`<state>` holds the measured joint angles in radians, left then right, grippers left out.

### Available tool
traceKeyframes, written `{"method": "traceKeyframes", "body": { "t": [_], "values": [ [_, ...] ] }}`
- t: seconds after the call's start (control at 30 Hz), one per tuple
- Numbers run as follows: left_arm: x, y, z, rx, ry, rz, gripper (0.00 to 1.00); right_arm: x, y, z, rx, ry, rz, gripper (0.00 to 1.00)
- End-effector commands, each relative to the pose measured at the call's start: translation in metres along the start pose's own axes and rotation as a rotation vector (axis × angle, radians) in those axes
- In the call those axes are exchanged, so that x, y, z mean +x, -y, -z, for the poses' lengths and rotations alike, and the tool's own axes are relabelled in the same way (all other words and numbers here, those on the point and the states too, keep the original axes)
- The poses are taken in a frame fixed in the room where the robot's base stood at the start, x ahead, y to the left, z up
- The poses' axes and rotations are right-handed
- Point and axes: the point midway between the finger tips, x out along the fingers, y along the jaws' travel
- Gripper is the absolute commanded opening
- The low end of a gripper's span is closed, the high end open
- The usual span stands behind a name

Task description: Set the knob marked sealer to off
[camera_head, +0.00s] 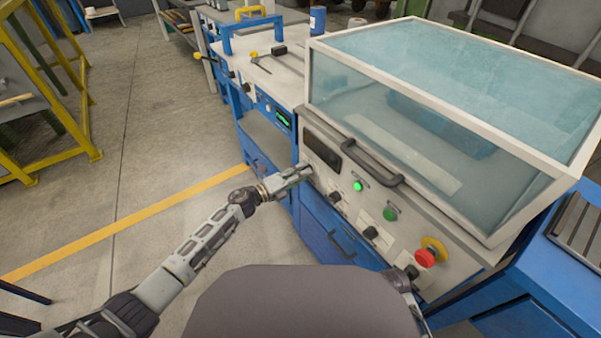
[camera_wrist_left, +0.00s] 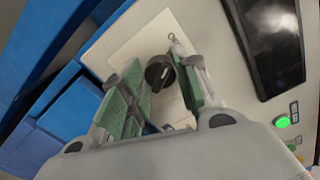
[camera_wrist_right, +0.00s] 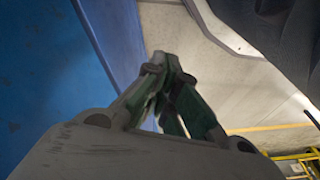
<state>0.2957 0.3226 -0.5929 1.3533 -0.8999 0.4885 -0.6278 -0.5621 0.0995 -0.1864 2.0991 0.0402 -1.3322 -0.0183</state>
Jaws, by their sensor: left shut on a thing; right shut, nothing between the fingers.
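My left gripper (camera_head: 306,172) is at the left end of the machine's light front panel (camera_head: 322,152). In the left wrist view, its green-padded fingers (camera_wrist_left: 160,88) are on either side of a black round knob (camera_wrist_left: 158,72) on a pale plate and are shut on it. The gripper hides this knob in the head view. No label can be read, so I cannot tell which knob is marked sealer. My right gripper (camera_wrist_right: 165,75) is shut and empty in the right wrist view, near a blue surface.
More black knobs (camera_head: 371,232) sit along the panel, with a lit green lamp (camera_head: 358,186), a green button (camera_head: 390,214) and a red emergency stop (camera_head: 425,257). A dark handle (camera_head: 374,165) sticks out below the clear cover (camera_head: 400,110). Open floor lies to the left.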

Motion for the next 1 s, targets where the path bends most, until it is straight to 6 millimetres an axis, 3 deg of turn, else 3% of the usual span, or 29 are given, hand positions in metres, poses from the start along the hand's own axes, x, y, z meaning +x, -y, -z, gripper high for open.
{"method": "traceKeyframes", "body": {
  "t": [0.13,0.17,0.3,0.77,1.0],
  "values": [
    [0.000,-0.001,-0.001,-0.001,0.003,-0.001,0.07,0.000,0.000,0.000,0.000,-0.001,0.000,0.00],
    [0.000,-0.001,-0.001,-0.001,0.003,-0.001,0.35,0.000,0.000,0.001,0.000,-0.001,0.000,0.00],
    [0.000,0.000,-0.001,0.000,0.002,-0.001,0.53,0.000,0.000,0.001,0.000,-0.001,0.000,0.00],
    [-0.003,0.000,0.000,0.001,0.001,-0.001,0.53,0.000,0.001,-0.001,0.001,0.001,0.001,0.00],
    [-0.020,-0.001,0.000,0.001,0.001,-0.002,0.53,0.000,0.000,-0.001,0.000,0.001,0.001,0.00]
  ]
}}
